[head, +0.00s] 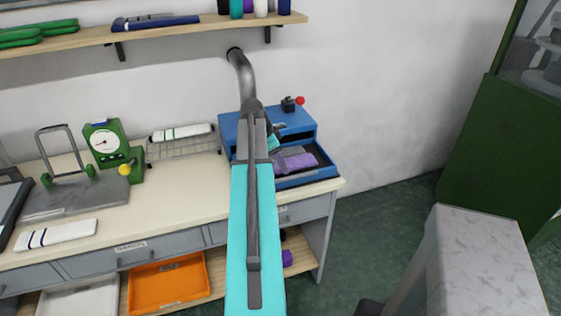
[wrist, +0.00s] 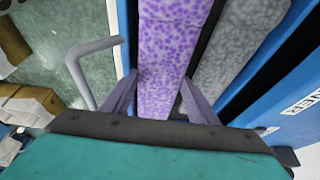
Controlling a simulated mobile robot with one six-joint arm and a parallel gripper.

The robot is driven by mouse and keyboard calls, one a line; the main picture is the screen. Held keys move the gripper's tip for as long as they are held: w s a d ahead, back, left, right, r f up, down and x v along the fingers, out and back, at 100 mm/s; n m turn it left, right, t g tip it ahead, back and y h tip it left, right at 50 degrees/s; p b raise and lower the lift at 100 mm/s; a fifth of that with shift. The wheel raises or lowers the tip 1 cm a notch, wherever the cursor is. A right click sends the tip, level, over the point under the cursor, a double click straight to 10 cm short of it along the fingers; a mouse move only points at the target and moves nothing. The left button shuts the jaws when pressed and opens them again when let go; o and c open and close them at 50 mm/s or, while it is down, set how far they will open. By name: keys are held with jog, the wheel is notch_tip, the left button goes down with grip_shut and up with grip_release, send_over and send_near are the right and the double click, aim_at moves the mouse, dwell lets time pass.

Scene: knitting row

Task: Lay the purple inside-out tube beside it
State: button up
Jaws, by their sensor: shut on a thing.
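The purple speckled tube (wrist: 170,40) runs lengthwise between the two fingers of my gripper (wrist: 160,98) in the wrist view, and my gripper is shut on it. A grey speckled tube (wrist: 238,45) lies just to its right, roughly parallel, with a narrow dark gap between them. In the head view the purple tube (head: 298,162) shows at the dark open tray (head: 308,178) of the blue machine (head: 292,126). My arm hides part of the machine and most of my gripper there. I cannot tell whether the purple tube touches the tray floor.
A wire rack (head: 183,148) holds a white striped tube (head: 182,132); another white striped tube (head: 56,234) lies on the bench (head: 170,203). A green dial gauge (head: 103,143) stands left of the rack. An orange bin (head: 168,284) sits below.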

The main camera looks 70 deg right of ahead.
jog(key=shift+f, duration=0.2)
jog(key=o, duration=1)
jog(key=shift+r, duration=0.1)
jog(key=shift+r+p, duration=0.4)
jog(key=shift+r, duration=0.15)
jog(key=b+v, duration=0.2)
jog(key=v, duration=1)
jog(key=shift+s, duration=0.1)
